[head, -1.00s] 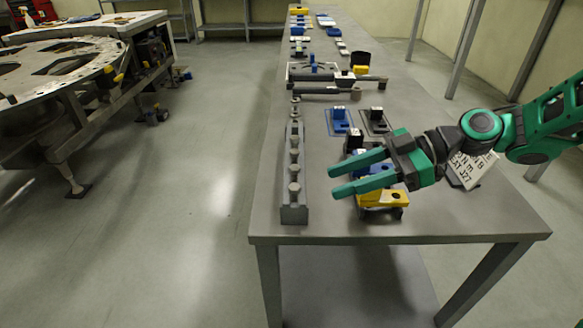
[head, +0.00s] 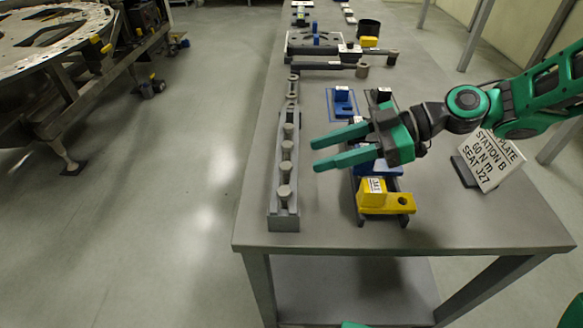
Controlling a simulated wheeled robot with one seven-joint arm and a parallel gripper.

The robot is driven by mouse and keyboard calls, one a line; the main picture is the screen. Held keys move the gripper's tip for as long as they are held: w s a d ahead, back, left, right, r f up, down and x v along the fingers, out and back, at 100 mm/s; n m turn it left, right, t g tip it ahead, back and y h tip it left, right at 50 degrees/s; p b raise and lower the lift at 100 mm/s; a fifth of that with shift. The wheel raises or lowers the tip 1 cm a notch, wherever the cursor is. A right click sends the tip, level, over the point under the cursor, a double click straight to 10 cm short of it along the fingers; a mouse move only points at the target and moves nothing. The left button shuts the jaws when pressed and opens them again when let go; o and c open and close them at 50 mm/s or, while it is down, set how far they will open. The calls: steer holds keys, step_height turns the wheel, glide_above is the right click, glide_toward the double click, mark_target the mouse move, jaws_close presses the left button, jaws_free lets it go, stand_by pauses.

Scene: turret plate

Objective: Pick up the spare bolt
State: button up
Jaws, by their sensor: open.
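A long grey rack (head: 284,224) runs along the left side of the table, with several grey round-headed bolts standing upright in a row. The nearest bolt (head: 284,193) is at the rack's front end; another bolt (head: 287,149) stands farther back. I cannot tell which one is the spare. My green gripper (head: 318,154) is open and empty, to the right of the rack. Its two fingers point left toward the middle bolts, apart from them in the picture. Its height above the table is hard to judge.
A yellow block (head: 373,193) and blue parts sit below and right of my gripper. The table's front (head: 330,237) is clear.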

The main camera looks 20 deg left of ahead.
mark_target(289, 164)
steer(key=shift+x, duration=3.1)
steer(key=shift+s+r, duration=0.15)
steer(key=shift+s, duration=0.05)
jaws_close()
